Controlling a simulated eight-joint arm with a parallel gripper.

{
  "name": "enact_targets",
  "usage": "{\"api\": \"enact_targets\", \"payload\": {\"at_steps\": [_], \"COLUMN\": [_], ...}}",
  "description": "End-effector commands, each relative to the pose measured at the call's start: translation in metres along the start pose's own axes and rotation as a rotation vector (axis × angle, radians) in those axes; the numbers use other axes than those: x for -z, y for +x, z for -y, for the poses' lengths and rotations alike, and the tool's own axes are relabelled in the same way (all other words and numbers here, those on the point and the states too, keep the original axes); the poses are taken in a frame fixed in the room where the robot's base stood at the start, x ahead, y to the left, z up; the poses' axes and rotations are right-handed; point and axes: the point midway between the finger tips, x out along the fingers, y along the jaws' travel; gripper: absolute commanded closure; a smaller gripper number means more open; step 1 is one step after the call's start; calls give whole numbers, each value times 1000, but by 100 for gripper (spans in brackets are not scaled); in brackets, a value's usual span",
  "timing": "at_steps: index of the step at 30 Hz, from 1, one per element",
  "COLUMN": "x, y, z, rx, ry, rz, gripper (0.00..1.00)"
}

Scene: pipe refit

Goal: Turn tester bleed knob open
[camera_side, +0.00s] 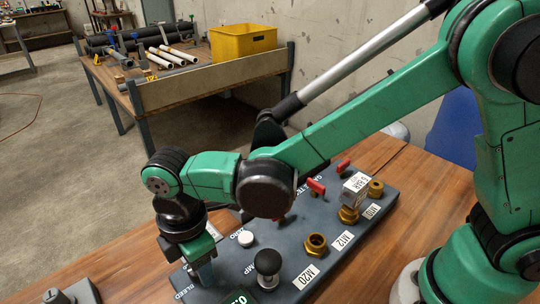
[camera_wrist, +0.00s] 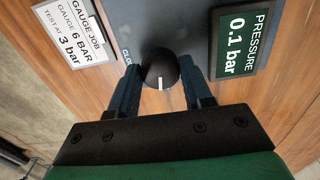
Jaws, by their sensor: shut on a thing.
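The bleed knob (camera_wrist: 158,72) is a round black knob with a white pointer line, at the centre of the wrist view. The line points toward the bottom of that view. My gripper (camera_wrist: 160,84) has one finger on each side of the knob and is shut on it. A partly hidden label starting "CLO" is at the knob's upper left. In the side view my gripper (camera_side: 205,276) points down at the near left end of the grey tester panel (camera_side: 330,245), beside the "BLEED" lettering. It hides the knob there. The pressure display (camera_wrist: 240,42) reads 0.1 bar.
A job card (camera_wrist: 75,32) reads gauge 6 bar, test at 3 bar. A black ball-topped pump handle (camera_side: 267,262) and a white knob (camera_side: 246,239) stand near my gripper. Brass fittings (camera_side: 315,245), a "6 BAR" block (camera_side: 355,187) and red levers (camera_side: 316,187) are further along the panel.

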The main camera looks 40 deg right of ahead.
Motion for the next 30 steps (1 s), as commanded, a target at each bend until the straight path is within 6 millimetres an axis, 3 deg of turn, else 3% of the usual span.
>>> {"api": "enact_targets", "payload": {"at_steps": [12, 28, 29, 30], "x": [1, 1, 1, 1], "y": [0, 0, 0, 0], "z": [0, 0, 0, 0], "rx": [-2, -2, -2, -2], "ry": [-172, -192, -192, -191], "rz": [-3, -3, -3, -3], "gripper": [100, 100, 47, 36]}}
